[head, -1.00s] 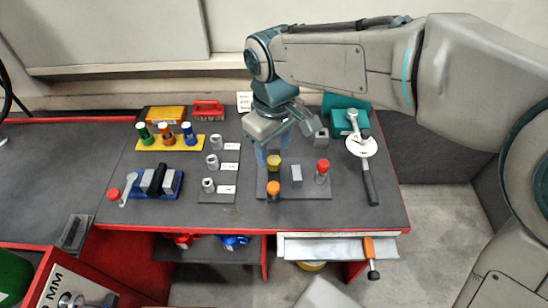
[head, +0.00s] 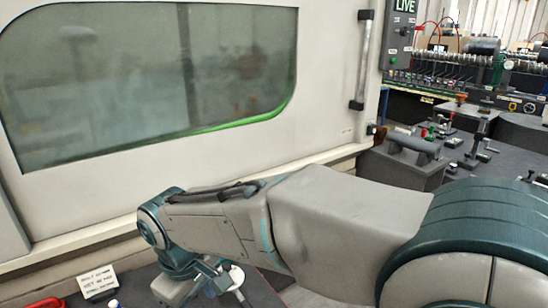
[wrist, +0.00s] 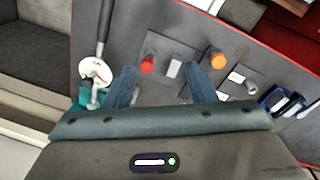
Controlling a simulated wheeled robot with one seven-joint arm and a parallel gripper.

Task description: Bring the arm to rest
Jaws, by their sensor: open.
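My arm reaches in from the right in the head view, bent downward at its wrist (head: 180,255) over the table's back part. Beyond the fingers lies a dark plate with a red-topped peg (wrist: 147,64), a grey block (wrist: 175,69) and an orange-topped peg (wrist: 217,60). I cannot tell the height of the fingers above the plate.
A white disc tool (wrist: 94,72) with a dark handle lies beside the plate. A white label card (head: 98,281) stands at the table's back. A machine with a large window (head: 150,80) rises behind. A cluttered bench (head: 475,150) stands to the right.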

